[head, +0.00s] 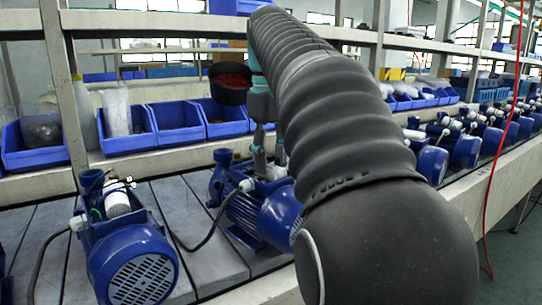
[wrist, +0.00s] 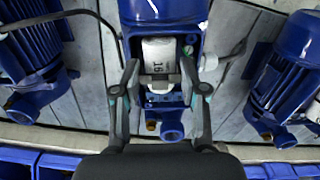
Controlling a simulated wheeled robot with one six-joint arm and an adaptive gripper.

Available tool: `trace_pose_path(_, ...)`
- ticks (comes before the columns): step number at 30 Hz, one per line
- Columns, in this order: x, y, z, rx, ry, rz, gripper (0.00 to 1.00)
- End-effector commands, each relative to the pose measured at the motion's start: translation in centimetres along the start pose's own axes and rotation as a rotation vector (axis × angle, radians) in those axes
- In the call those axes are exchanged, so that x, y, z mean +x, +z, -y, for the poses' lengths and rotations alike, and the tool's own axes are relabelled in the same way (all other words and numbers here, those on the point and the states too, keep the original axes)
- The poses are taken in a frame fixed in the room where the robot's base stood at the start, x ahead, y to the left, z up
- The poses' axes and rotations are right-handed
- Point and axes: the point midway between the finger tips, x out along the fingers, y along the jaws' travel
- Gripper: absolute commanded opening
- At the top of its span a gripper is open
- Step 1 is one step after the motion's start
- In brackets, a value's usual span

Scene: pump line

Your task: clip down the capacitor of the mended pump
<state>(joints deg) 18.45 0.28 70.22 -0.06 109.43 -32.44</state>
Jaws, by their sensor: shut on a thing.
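The pump under my gripper is blue and stands on the grey bench; it shows in the head view (head: 245,210) and the wrist view (wrist: 165,12). Its white capacitor (wrist: 158,52), printed "16", lies on top. A pale band crosses its near end, but I cannot tell whether this is a clip or whether it is fastened. My gripper (wrist: 161,72) points down, with one finger on each side of the capacitor, and is shut on it. In the head view my gripper (head: 267,172) is partly hidden by my arm.
Another blue pump (head: 130,250) with a white capacitor (head: 117,200) stands to the left. Several pumps (head: 465,150) line the bench at right. Blue bins (head: 178,127) stand on the shelf behind. A black cable (head: 205,240) runs between the nearest pumps.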

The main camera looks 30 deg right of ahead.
Motion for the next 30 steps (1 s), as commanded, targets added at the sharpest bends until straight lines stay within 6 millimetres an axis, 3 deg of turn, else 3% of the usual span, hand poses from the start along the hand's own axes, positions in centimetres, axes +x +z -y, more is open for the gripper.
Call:
trace_pose_path(26, 0.72, 0.03, 0.01, 0.0, -0.001, 0.001, 0.31)
trace_pose_path(27, 0.69, 0.02, 0.01, 0.0, 0.0, 0.001, 0.5)
trace_pose_path(30, 0.68, 0.02, 0.01, 0.0, 0.0, 0.001, 0.72)
